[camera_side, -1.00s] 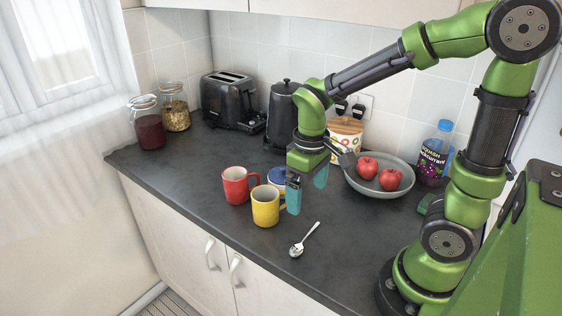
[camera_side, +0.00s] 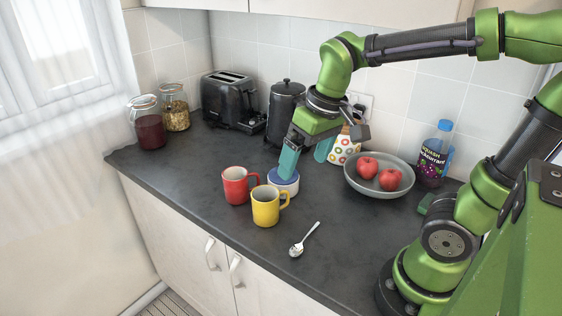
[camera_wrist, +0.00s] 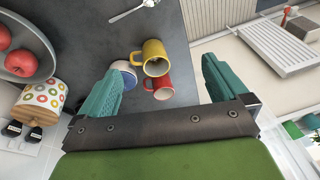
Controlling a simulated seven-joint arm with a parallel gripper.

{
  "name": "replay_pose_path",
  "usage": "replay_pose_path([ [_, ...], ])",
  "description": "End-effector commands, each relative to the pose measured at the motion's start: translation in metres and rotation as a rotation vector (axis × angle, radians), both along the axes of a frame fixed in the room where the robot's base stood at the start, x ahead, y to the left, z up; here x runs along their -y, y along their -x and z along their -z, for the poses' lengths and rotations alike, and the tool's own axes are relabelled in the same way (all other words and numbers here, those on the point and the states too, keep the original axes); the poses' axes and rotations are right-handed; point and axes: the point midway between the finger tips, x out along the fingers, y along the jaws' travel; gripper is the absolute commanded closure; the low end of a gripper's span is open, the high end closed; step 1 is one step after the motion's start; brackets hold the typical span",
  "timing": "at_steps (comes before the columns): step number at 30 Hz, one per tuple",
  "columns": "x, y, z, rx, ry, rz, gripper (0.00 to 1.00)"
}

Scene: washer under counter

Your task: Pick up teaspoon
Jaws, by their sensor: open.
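The teaspoon (camera_side: 304,241) is silver and lies on the dark counter near its front edge, to the right of the yellow mug. In the wrist view the teaspoon (camera_wrist: 135,10) shows at the top edge, partly cut off. My gripper (camera_side: 306,158) is open and empty. It is raised above the counter, behind the teaspoon, near the blue-and-white bowl-like item. In the wrist view the teal fingers of my gripper (camera_wrist: 160,85) are spread wide, with the mugs visible between them.
A yellow mug (camera_side: 266,208), a red mug (camera_side: 236,187) and a blue-topped white round item (camera_side: 283,184) stand close together left of the teaspoon. A grey bowl (camera_side: 352,184) holds red apples. A squash bottle (camera_side: 436,158) stands behind. Counter right of the teaspoon is clear.

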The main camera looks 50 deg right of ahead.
Motion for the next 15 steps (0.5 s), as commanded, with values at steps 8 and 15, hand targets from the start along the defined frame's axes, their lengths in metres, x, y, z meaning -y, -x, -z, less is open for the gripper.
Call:
replay_pose_path([
  [8,-0.016,0.029,-0.01,0.312,-0.158,0.169,0.0],
  [15,-0.016,0.038,-0.018,0.375,-0.176,0.178,0.24],
])
